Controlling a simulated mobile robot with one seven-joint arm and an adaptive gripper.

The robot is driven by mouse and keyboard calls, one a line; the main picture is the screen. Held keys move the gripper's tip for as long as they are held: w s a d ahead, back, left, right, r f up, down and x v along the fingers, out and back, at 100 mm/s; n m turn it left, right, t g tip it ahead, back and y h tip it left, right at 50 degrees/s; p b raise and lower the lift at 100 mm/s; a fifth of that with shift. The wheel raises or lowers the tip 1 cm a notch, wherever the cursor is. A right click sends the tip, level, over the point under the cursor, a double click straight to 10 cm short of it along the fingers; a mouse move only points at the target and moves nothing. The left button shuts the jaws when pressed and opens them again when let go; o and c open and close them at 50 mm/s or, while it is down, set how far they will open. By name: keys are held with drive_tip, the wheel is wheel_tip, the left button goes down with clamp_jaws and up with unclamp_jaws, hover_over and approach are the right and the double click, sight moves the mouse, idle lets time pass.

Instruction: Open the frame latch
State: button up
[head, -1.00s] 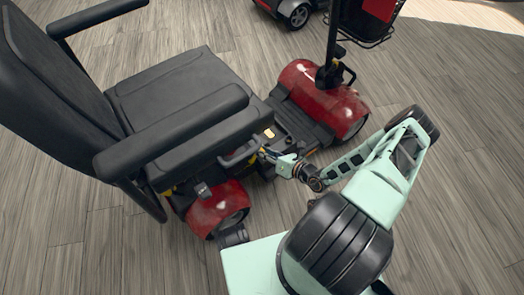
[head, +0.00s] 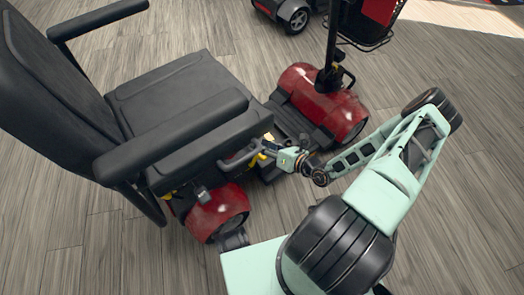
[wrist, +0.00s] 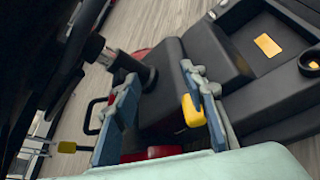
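In the wrist view, a yellow-tipped dark lever (wrist: 193,110), which looks like the frame latch, sits on the scooter frame below the seat. My gripper (wrist: 165,108) is open, with its two blue-grey fingers apart. The yellow tip is close to the inner side of the right finger; I cannot tell whether they touch. In the head view, my gripper (head: 267,150) is beside the near side of the red scooter (head: 216,212), between the seat and the footboard. The latch is hard to make out there.
A second yellow-tipped lever (wrist: 67,147) and a black loop handle (wrist: 95,112) lie left of the fingers. The seat's armrest (head: 175,137) stands close to my gripper. Another scooter (head: 292,14) is at the back. The wooden floor at right is clear.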

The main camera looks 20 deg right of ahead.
drive_tip(key=shift+r, duration=1.6)
drive_tip(key=shift+s, duration=0.1)
